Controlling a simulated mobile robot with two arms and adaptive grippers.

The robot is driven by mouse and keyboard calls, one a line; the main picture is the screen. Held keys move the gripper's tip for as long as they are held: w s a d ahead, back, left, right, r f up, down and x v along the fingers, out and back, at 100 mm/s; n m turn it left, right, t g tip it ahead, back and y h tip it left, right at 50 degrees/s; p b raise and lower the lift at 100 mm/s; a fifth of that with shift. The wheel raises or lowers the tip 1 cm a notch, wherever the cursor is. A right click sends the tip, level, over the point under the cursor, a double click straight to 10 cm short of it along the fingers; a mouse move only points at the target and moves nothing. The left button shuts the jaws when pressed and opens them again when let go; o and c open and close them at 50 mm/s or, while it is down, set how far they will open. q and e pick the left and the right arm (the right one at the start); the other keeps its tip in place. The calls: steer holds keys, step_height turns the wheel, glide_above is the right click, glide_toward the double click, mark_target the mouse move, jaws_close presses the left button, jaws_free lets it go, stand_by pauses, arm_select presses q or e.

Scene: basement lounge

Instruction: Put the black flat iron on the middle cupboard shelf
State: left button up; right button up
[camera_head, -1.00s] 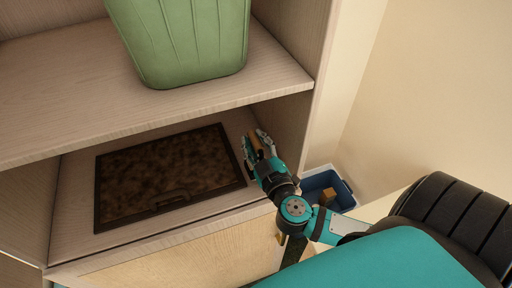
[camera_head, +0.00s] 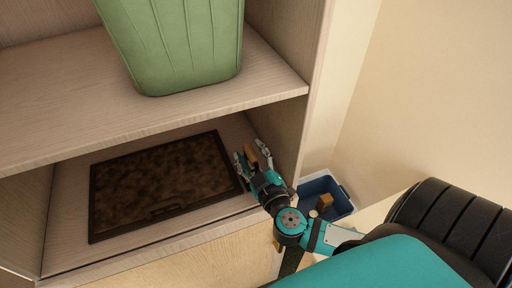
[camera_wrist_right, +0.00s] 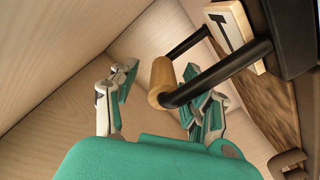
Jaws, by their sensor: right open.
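The flat iron shows mostly in the right wrist view as a black body (camera_wrist_right: 290,35) with black bars and a round wooden handle (camera_wrist_right: 161,82). In the head view only its wooden handle (camera_head: 250,157) shows clearly, at the right end of the cupboard shelf (camera_head: 65,222) below the green basket. My right gripper (camera_head: 251,154) is open, its fingers spread on either side of the handle. In the wrist view the handle lies between and beyond the fingertips (camera_wrist_right: 160,100). The iron's base is hidden in the head view. My left gripper is not in view.
A dark-framed brown panel (camera_head: 92,205) lies flat across most of this shelf, left of my gripper. A green basket (camera_head: 180,45) stands on the shelf above (camera_head: 60,110). The cupboard's side wall (camera_head: 285,125) is close on the right. A blue bin (camera_head: 345,205) stands outside it.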

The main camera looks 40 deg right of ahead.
steer(key=b+v, duration=0.2)
steer(key=v, duration=1)
steer(key=shift+r, duration=0.1)
